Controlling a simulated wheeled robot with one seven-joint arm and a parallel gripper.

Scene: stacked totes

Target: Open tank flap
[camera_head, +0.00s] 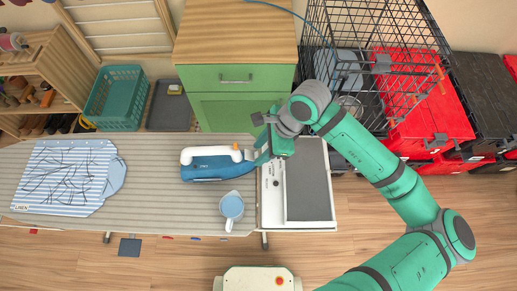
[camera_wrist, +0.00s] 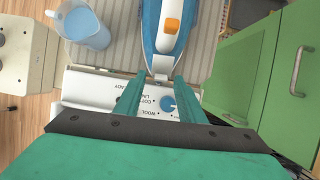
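A blue and white iron (camera_head: 208,168) lies on the ironing board (camera_head: 160,190), and its blue body also shows in the wrist view (camera_wrist: 150,22). A small orange flap (camera_wrist: 173,24) sits on the white part near the iron's narrow end; it also shows in the head view (camera_head: 236,147). It looks flush, but I cannot tell for sure whether it is shut. My gripper (camera_wrist: 158,80) is open, its fingers apart, just beyond the iron's narrow end. The flap lies ahead of the fingertips and appears untouched. No object is visibly gripped.
A blue jug (camera_head: 231,208) stands on the board close to the iron. A white control panel with a dial (camera_head: 270,190) lies beneath my gripper. A green cabinet (camera_head: 232,100) stands behind the board. Folded striped cloth (camera_head: 70,170) lies far left; the board between is clear.

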